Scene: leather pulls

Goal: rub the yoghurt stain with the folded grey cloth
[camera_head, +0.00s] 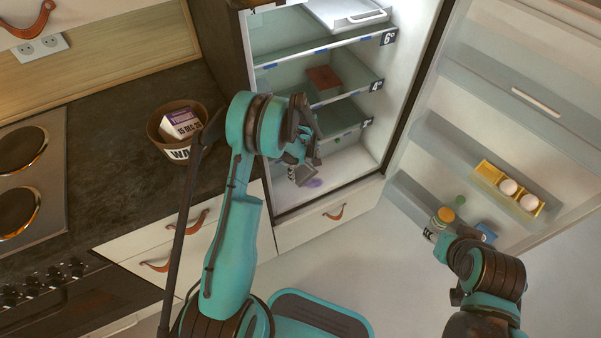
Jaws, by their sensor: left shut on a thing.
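The yoghurt stain (314,183) is a small purple patch on the floor of the open fridge, near its front edge. My left gripper (299,166) reaches into the bottom of the fridge and is shut on the folded grey cloth (306,177). The cloth is just left of the visible purple and partly hidden by the fingers. I cannot tell whether it touches the fridge floor.
The fridge door (528,110) stands open at right. Its shelves hold an egg tray (487,171) with eggs, a jar with an orange lid (445,215) and a blue item (487,232). A reddish-brown box (323,78) is on a fridge shelf. A bin (176,152) with a carton stands on the counter.

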